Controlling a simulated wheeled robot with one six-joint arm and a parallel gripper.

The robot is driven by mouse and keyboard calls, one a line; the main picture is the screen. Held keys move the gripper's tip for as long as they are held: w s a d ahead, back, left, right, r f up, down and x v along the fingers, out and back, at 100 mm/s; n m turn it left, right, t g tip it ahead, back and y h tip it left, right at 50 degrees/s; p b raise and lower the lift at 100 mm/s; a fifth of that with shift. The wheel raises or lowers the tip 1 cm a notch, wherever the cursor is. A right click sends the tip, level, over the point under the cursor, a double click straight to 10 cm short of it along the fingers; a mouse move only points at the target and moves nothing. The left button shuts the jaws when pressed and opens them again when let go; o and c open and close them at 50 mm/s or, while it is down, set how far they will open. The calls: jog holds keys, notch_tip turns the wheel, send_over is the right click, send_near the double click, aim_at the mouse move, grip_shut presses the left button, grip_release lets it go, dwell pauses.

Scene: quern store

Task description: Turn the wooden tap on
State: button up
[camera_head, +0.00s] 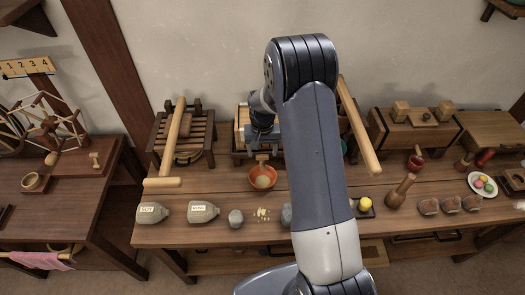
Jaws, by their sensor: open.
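A small pale wooden piece (262,157), which looks like the tap, shows just above an orange bowl (263,177) at the front of a wooden box (241,128). My gripper (262,143) is open and points down at the front of this box, just above the pale piece in the picture. I cannot tell whether it touches the piece. My arm and wrist hide much of the box and part of the tap area. The bowl holds something pale.
A slatted wooden press (201,133) with a long pole (174,136) stands to the left. Another long pole (359,127) slants at the right of my arm. Sacks (203,212), stones and a pestle (400,191) line the bench front. A spinning wheel table (75,205) is at far left.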

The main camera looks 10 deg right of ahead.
jog(key=shift+f, duration=0.75)
jog(key=shift+c, duration=0.4)
jog(key=c, duration=0.9)
